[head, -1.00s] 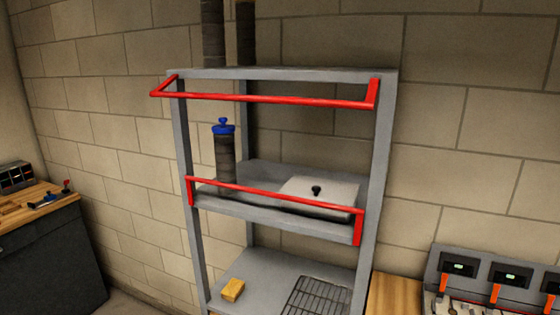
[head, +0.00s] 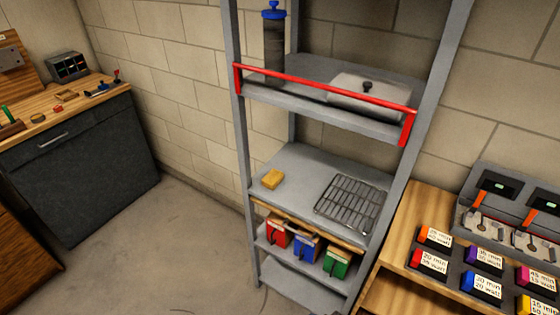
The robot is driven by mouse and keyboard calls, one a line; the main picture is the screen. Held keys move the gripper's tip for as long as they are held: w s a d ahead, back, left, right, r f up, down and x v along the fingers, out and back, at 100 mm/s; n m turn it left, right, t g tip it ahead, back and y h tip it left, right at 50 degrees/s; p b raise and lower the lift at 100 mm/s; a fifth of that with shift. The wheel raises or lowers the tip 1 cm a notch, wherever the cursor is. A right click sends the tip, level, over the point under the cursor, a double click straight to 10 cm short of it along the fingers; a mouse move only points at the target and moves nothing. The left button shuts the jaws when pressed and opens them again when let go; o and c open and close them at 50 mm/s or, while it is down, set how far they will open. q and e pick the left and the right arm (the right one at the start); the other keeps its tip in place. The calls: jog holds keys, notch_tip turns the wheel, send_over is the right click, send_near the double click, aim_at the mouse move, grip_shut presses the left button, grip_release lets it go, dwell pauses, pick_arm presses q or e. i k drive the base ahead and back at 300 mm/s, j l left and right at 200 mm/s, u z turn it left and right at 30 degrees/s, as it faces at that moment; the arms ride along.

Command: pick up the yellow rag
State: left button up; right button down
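A small folded yellow rag (head: 273,179) lies on the left part of a grey shelf (head: 299,163) of the metal rack. A black wire grid lies to its right on the same shelf, apart from it. Neither of my grippers shows in the head view.
Above, a shelf with a red rail (head: 322,89) holds a grey lidded box (head: 370,97) and a dark cylinder with a blue top (head: 273,45). Red, blue and green bins (head: 306,247) sit below. A wooden bench (head: 403,231) with labelled blocks stands right; the floor (head: 190,240) at left is clear.

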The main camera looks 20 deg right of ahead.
aim_at(274, 177)
jog(key=i+j+z, duration=0.15)
jog(key=i+z, duration=0.2)
jog(key=i, duration=0.2)
jog(key=i+j+z, duration=0.35)
jog(key=i, duration=0.15)
